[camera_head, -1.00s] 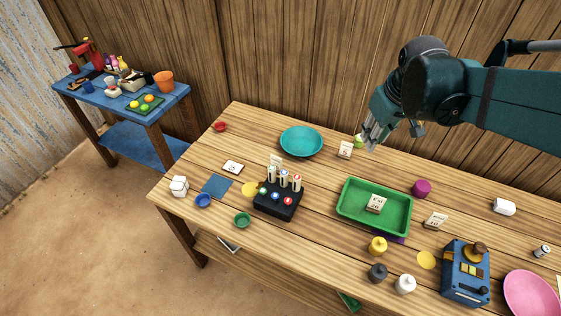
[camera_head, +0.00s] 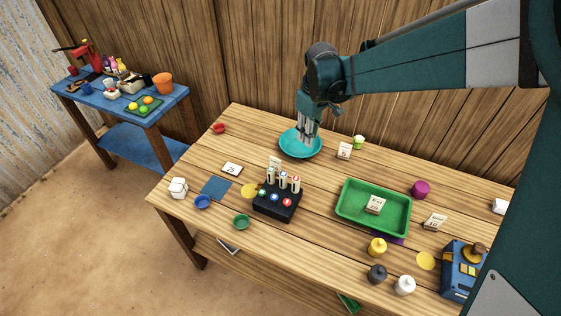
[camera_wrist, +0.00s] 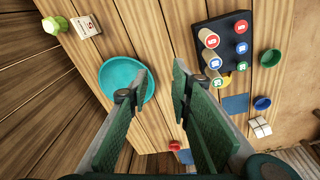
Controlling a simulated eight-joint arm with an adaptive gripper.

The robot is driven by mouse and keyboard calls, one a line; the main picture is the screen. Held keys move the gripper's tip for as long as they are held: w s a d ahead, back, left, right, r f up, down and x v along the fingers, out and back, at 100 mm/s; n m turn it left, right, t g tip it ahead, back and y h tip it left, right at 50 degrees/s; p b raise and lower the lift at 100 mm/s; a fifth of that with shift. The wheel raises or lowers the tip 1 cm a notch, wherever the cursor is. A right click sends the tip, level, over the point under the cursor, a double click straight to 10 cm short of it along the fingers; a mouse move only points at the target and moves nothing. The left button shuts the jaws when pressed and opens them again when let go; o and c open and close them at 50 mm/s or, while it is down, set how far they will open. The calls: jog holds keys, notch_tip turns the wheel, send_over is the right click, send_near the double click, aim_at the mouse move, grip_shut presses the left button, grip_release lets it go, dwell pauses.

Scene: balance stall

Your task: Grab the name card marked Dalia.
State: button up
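Several small white cards are on the table, and their writing is too small to read, so I cannot tell which is marked Dalia. One (camera_head: 344,150) stands right of the teal plate and also shows in the wrist view (camera_wrist: 86,27). One (camera_head: 232,168) lies at the left, one (camera_head: 275,161) is partly hidden behind the black rack, one (camera_head: 375,204) is in the green tray, and one (camera_head: 435,222) is right of the tray. My gripper (camera_head: 308,139) is over the teal plate, fingers apart and empty in the wrist view (camera_wrist: 159,76).
The teal plate (camera_head: 287,147) is below my gripper. The black rack (camera_head: 277,208) with upright pegs stands in front of it. The green tray (camera_head: 345,215) is at the right. Several small pots and a blue machine (camera_head: 457,270) are near the front right edge. Bare wood lies left of the plate.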

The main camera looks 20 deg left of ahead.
aim_at(275, 160)
jog(key=a+f+n, duration=0.1)
jog(key=a+f, duration=0.2)
jog(key=a, duration=0.1)
jog(key=s+a+f+n, duration=0.1)
jog(key=a+f, duration=0.3)
jog(key=a+f+n+g, duration=0.1)
jog(key=a+f, duration=0.2)
jog(key=a, duration=0.1)
jog(key=shift+s+a+f+h, duration=0.15)
jog(key=shift+a+f+h, duration=0.15)
jog(key=shift+a, duration=0.05)
jog(key=shift+f, duration=1.3)
jog(key=shift+f, duration=2.6)
jog(key=shift+c, duration=0.2)
grip_shut()
